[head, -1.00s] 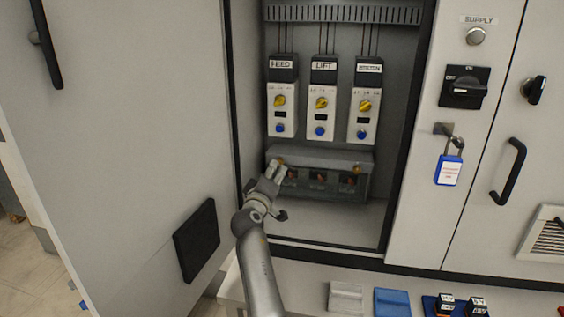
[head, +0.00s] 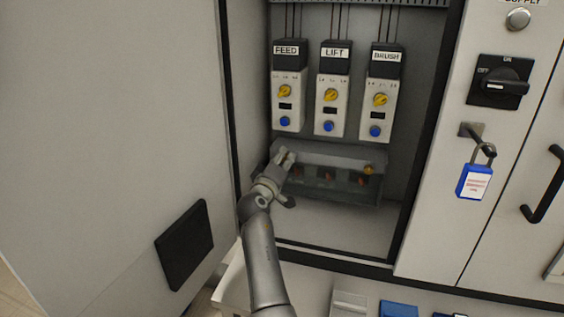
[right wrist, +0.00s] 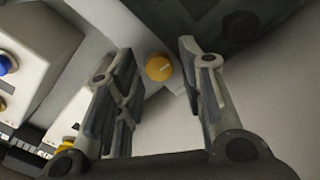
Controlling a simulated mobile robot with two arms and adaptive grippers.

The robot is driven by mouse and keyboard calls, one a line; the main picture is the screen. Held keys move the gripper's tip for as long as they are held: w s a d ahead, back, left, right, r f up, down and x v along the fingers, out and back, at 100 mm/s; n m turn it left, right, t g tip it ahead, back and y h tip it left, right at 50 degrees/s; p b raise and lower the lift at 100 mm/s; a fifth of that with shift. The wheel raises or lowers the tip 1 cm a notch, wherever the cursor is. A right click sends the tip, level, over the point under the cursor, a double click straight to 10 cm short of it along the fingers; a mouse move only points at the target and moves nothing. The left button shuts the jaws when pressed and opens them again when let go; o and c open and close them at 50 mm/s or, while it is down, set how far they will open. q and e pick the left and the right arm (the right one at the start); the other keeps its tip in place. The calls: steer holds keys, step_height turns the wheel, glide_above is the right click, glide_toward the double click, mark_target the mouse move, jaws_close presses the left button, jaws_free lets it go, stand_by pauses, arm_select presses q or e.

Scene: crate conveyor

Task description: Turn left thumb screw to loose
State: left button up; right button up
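The left thumb screw is hidden behind my right gripper (head: 287,158) in the head view. In the right wrist view a yellow round screw head (right wrist: 159,67) with a pale line shows in the gap between my two fingers. The fingers stand apart, with clear space either side of the screw head; no contact shows. The right thumb screw (head: 369,169) is a yellow knob at the right top of the see-through cover (head: 337,155). The cover sits low in the open cabinet. My left gripper is not in view.
Above the cover are three units marked FEED (head: 289,88), LIFT (head: 333,91) and BRUSH (head: 381,94), with yellow knobs and blue buttons. The open cabinet door (head: 120,110) stands at left. A blue padlock (head: 475,181) hangs at right. Blue and grey items lie below.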

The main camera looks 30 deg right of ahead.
jaws_close()
steer(key=shift+n+p, duration=0.4)
steer(key=shift+n, duration=0.4)
steer(key=shift+o, duration=1.6)
jaws_free()
steer(key=shift+w, duration=0.1)
